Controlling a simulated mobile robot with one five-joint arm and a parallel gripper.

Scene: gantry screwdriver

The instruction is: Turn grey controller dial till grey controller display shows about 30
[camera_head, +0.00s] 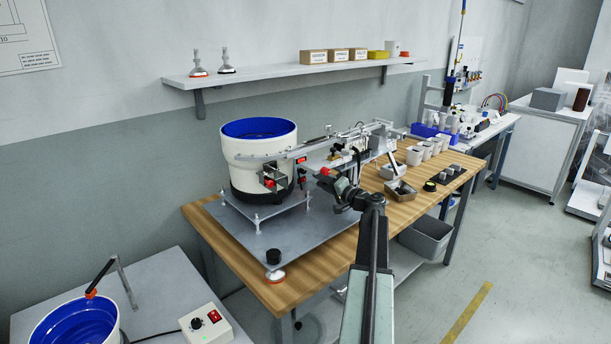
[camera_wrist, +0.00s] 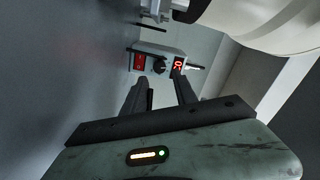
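The grey controller (camera_wrist: 175,51) shows in the wrist view as a small box with a lit red switch, a black dial (camera_wrist: 158,67) and a red display (camera_wrist: 179,63). The display's digits are turned sideways and too small to read surely. My gripper (camera_wrist: 158,80) points at the controller, its two fingers apart with nothing between them. The dial lies beyond the fingertips, in line with the gap. In the head view my gripper (camera_head: 328,181) is just right of what seems to be the controller, beside the white bowl feeder; its dial is not clear there.
The white bowl feeder (camera_head: 259,153) with blue inside stands on a metal plate on the wooden workbench (camera_head: 330,249). A linear rail and bins lie to the right. A second controller (camera_head: 206,324), cream with a red switch, sits at the lower left beside another blue-lined bowl (camera_head: 73,326).

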